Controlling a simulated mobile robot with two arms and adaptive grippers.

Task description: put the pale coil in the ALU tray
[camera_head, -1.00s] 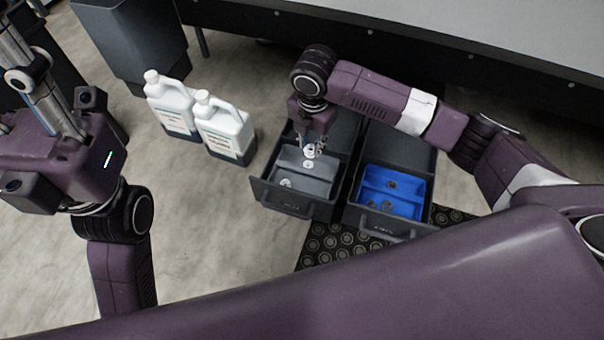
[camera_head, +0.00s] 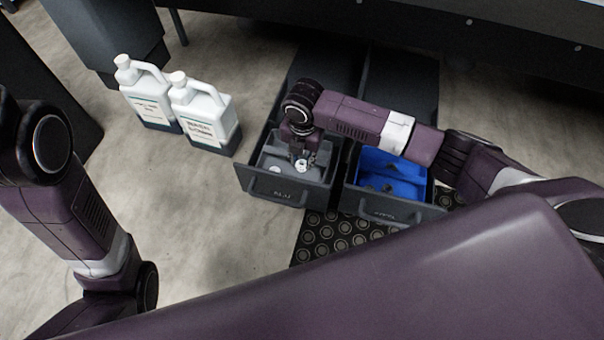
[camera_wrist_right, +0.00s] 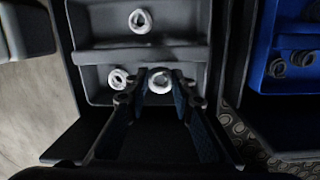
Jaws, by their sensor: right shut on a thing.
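My right gripper (camera_head: 302,162) is down inside the left drawer, over its grey tray (camera_wrist_right: 185,22), and is shut on a pale coil (camera_wrist_right: 160,80). In the right wrist view the held coil is a light ring between the fingertips, low over the tray's near compartment. I cannot tell whether it touches the tray floor. A second pale coil (camera_wrist_right: 119,78) lies just left of it in the same compartment, and a third (camera_wrist_right: 140,20) lies beyond the divider. The drawer front (camera_head: 283,194) has a blurred label that seems to read ALU. My left gripper is out of view.
A second open drawer with a blue tray (camera_head: 406,172) stands to the right, holding several dark coils (camera_wrist_right: 277,67). Two white jugs (camera_head: 205,115) stand on the floor to the left. A black patterned mat (camera_head: 335,238) lies in front of the drawers.

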